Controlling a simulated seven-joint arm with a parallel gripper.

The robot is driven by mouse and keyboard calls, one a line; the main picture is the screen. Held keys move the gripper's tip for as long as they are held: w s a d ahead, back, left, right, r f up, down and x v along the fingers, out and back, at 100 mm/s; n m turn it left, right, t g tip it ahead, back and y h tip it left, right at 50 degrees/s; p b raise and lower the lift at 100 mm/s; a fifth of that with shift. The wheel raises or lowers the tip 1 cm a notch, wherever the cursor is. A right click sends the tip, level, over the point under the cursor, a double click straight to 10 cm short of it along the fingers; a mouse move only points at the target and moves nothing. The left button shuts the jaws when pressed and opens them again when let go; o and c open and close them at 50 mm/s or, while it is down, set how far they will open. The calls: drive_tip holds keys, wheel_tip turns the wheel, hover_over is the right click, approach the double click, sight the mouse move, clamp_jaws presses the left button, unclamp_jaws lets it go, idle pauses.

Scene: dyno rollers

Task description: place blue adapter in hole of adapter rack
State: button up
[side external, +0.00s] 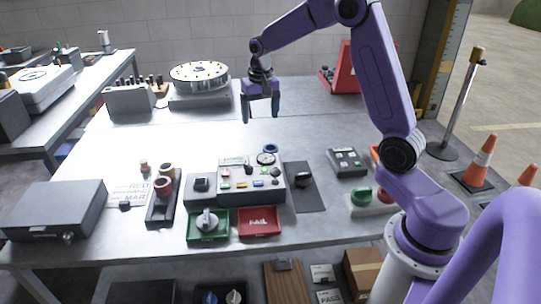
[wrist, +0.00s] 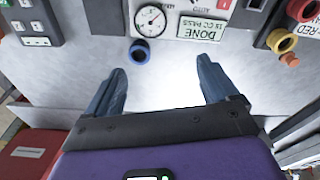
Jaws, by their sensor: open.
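The blue adapter (side external: 270,148) is a small ring on the table, just behind the round gauge of the control panel. It also shows in the wrist view (wrist: 140,51), ahead of my fingertips and left of their middle. My gripper (side external: 260,117) is open and empty above the table, behind the adapter and apart from it; its two spread fingers show in the wrist view (wrist: 162,68). A long dark rack (side external: 157,210), seemingly the adapter rack, stands left of the panel with a yellow and a red adapter on it.
The control panel (side external: 268,183) stands close in front of the blue adapter. A green tray (side external: 190,236) and red FAIL tray (side external: 259,230) lie before it. A round turntable (side external: 200,76) and peg block (side external: 130,98) stand at the back. The table's middle is clear.

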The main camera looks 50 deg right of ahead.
drive_tip(key=w+d+f+m, duration=0.1)
drive_tip(key=w+d+m, duration=0.15)
drive_tip(key=d, duration=0.45)
hover_over(270, 148)
drive_tip(key=s+a, duration=0.1)
drive_tip(key=shift+m, duration=0.25)
wheel_tip(270, 148, down, 12)
drive_tip(key=shift+s+a+f, duration=0.1)
drive_tip(key=shift+s+f, duration=0.05)
drive_tip(key=shift+f, duration=2.85)
drive_tip(key=c, duration=1.2)
